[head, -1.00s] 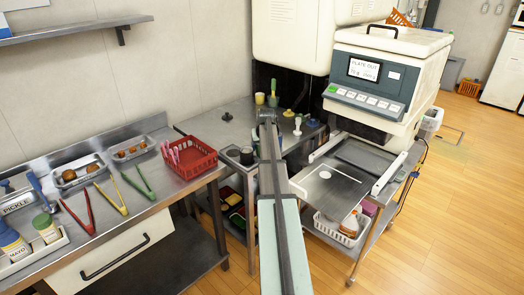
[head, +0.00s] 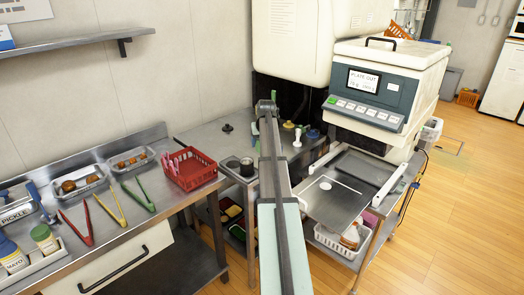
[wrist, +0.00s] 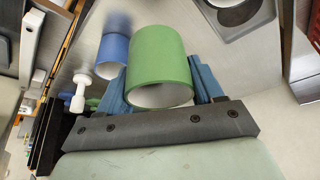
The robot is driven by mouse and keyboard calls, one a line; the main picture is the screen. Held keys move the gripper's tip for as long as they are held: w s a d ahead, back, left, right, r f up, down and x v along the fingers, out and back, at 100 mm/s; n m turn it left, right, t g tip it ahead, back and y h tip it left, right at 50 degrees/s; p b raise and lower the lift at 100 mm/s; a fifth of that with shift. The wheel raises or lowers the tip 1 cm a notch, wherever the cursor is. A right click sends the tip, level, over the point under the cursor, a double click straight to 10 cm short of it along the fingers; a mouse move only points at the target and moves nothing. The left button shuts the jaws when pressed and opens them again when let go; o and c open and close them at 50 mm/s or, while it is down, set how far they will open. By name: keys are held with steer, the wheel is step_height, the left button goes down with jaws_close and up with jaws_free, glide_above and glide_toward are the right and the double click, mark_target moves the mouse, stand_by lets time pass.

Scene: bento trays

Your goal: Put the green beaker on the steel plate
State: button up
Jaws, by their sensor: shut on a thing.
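The green beaker (wrist: 160,62) fills the middle of the wrist view, between the blue fingers of my gripper (wrist: 160,88). My gripper is shut on it, and its open rim faces the wrist camera. In the head view a strip of the green beaker (head: 274,96) shows just past my gripper (head: 267,104), above the back of the steel counter. The steel plate (head: 335,206) is a flat panel with a white disc on it, in front of the machine at the right. My gripper is to the left of the plate and farther back.
A blue cup (wrist: 112,50) and a white knobbed piece (wrist: 76,94) are near the beaker in the wrist view. The machine (head: 375,95) stands over the back of the plate. A red basket (head: 190,168) is on the left counter. The plate's front is clear.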

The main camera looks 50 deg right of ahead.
steer(key=shift+r, duration=0.7)
steer(key=shift+s+d+r, duration=0.15)
steer(key=shift+s+d, duration=0.05)
steer(key=shift+d, duration=0.05)
steer(key=s+d+f+m, duration=0.2)
steer(key=s+d+f, duration=0.1)
steer(key=s+d, duration=0.95)
steer(key=n, duration=0.2)
glide_above(323, 182)
steer(key=s+a, duration=0.1)
steer(key=s, duration=0.1)
steer(key=shift+f, duration=2)
step_height(323, 182, down, 10)
steer(key=shift+w+a+r, duration=0.1)
steer(key=shift+a+r, duration=0.05)
steer(key=o, duration=1)
